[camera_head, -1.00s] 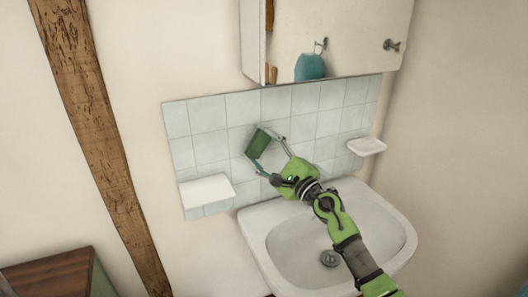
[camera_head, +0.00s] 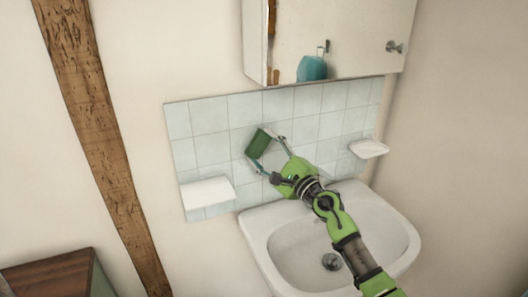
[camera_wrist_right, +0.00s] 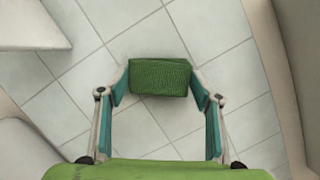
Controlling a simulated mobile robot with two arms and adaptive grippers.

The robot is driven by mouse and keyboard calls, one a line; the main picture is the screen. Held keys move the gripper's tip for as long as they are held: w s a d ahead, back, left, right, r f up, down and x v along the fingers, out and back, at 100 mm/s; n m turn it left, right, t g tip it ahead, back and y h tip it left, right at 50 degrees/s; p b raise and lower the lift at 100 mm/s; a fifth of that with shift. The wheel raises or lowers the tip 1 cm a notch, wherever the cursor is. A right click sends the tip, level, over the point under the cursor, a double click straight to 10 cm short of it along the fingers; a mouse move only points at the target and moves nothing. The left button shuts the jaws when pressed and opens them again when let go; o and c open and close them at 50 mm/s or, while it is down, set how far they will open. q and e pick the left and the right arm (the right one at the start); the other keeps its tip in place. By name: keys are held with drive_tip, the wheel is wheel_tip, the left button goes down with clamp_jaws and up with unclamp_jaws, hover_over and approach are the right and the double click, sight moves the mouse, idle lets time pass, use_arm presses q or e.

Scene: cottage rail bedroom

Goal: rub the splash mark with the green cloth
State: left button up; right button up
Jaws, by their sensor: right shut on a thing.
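The green cloth (camera_head: 259,142) is a folded block at the tiled splashback above the sink. It also shows in the right wrist view (camera_wrist_right: 160,77), between the fingertips. My right gripper (camera_head: 268,152) is shut on it, with a finger on each side; it also shows in the right wrist view (camera_wrist_right: 160,88). The cloth is close to the tiles, but I cannot tell whether it touches them. I see no clear splash mark on the visible tiles; the cloth and gripper cover part of them. My left gripper is not in view.
The white sink (camera_head: 285,240) is below my right arm. A white ledge (camera_head: 207,192) sticks out at the left of the tiles (camera_head: 212,150), and a soap dish (camera_head: 369,148) at the right. A cabinet (camera_head: 360,35) hangs above. A wooden beam (camera_head: 100,140) runs down the left wall.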

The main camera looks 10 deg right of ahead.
drive_tip(key=shift+w, duration=0.3)
